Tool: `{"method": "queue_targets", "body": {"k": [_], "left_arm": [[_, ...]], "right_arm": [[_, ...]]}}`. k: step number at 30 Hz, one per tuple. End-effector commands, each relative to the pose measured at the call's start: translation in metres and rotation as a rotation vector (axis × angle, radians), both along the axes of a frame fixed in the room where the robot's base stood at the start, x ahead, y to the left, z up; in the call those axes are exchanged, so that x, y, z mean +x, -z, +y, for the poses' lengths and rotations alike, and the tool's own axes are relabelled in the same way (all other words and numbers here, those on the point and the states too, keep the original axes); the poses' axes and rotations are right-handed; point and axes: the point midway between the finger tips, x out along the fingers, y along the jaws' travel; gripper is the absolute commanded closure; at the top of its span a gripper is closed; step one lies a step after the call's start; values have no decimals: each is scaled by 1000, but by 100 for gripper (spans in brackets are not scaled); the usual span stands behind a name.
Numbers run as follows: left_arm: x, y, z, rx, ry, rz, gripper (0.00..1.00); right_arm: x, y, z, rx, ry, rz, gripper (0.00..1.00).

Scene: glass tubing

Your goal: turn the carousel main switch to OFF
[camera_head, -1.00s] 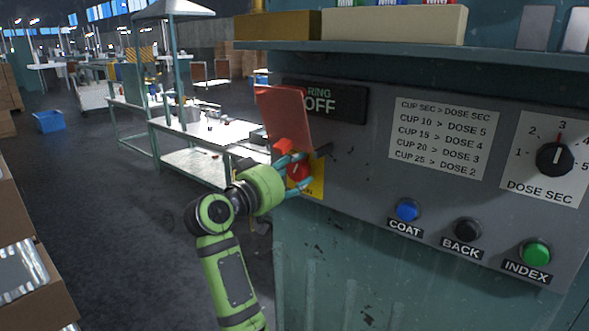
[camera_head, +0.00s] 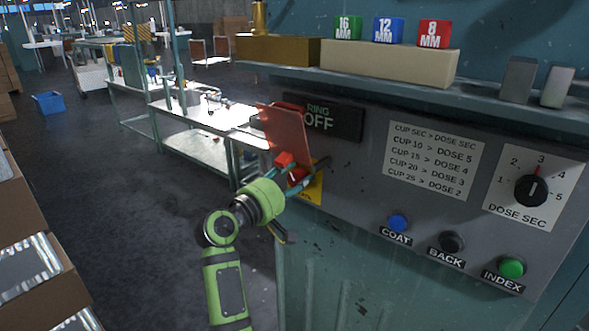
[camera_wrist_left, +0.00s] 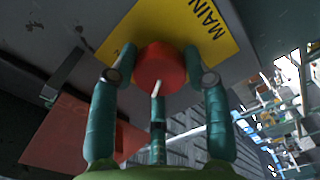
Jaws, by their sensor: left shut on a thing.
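The carousel main switch is a red round knob (camera_wrist_left: 161,67) on a yellow plate (camera_wrist_left: 205,30) marked MAIN. In the head view the knob (camera_head: 296,176) shows partly behind my left gripper (camera_head: 289,177). In the left wrist view my left gripper (camera_wrist_left: 158,76) has its teal fingers on both sides of the knob, shut on it. A white mark shows on the knob's lower edge. A red flap (camera_head: 287,130) stands raised above the knob; it also shows in the wrist view (camera_wrist_left: 72,133). The knob's position lettering is mostly hidden. My right gripper is not in view.
A dark sign (camera_head: 322,117) reads RING OFF. To the right are blue COAT (camera_head: 398,223), black BACK (camera_head: 451,242) and green INDEX (camera_head: 512,267) buttons and a DOSE SEC dial (camera_head: 531,190). A shelf (camera_head: 420,88) juts out above the panel. Open floor lies left.

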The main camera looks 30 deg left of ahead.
Motion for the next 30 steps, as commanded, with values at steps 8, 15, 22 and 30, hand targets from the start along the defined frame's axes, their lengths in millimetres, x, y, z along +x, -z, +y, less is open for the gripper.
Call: {"method": "queue_targets", "body": {"k": [8, 15, 22, 30], "left_arm": [[-1, -6, 4, -178, -13, 3, 85], [-1, -4, 4, -258, -13, 9, 85], [-1, -2, 5, -283, -14, 11, 85], [-1, -2, 5, -285, -14, 11, 85]], "right_arm": [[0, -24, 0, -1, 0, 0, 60], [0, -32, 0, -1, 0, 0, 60], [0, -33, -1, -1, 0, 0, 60], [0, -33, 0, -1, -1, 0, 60]]}}
